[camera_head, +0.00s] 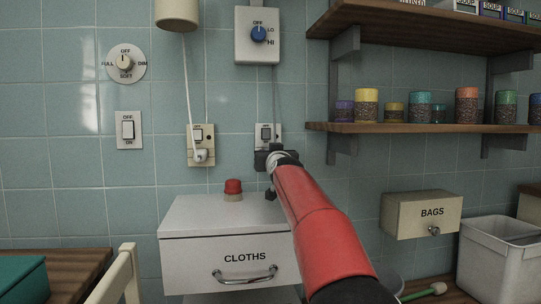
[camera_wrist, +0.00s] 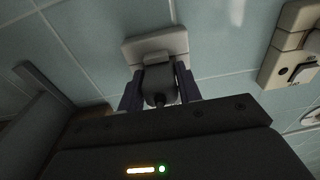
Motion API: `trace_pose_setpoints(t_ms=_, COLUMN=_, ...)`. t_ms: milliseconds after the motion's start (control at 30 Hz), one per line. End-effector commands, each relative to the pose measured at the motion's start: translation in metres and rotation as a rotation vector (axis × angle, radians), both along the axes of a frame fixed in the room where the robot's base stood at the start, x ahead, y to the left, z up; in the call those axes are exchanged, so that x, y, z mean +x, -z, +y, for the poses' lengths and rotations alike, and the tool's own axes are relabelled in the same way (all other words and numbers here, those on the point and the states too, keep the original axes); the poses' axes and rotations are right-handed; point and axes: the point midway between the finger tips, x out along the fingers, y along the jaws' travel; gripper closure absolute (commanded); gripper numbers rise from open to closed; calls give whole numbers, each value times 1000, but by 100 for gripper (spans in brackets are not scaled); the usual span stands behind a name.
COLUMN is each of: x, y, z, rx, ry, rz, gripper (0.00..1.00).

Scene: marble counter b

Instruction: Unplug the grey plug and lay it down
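The grey plug (camera_wrist: 158,84) sits at a pale wall plate (camera_wrist: 155,46), with its body between the fingers of my gripper (camera_wrist: 160,92). The fingers lie close against both sides of it and look shut on it. I cannot tell whether its pins are fully in. In the head view my gripper (camera_head: 268,159) is at the lower part of the right-hand socket plate (camera_head: 267,133) and hides the plug. A thin cord (camera_head: 274,93) runs down to this socket from the dial box above.
A shelf (camera_head: 430,127) with jars and a BAGS box (camera_head: 421,215) are right.

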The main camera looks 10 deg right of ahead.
Motion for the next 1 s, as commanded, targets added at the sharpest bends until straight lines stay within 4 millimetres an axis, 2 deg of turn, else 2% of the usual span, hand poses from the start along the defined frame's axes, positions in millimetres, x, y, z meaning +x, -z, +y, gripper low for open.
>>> trace_pose_setpoints(t_ms=33, x=0, y=0, z=0, rx=0, ry=0, rz=0, gripper=80)
trace_pose_setpoints(t_ms=200, x=0, y=0, z=0, rx=0, ry=0, rz=0, gripper=100)
trace_pose_setpoints(t_ms=1000, x=-27, y=3, z=1, rx=-1, ry=-1, rz=-1, gripper=100)
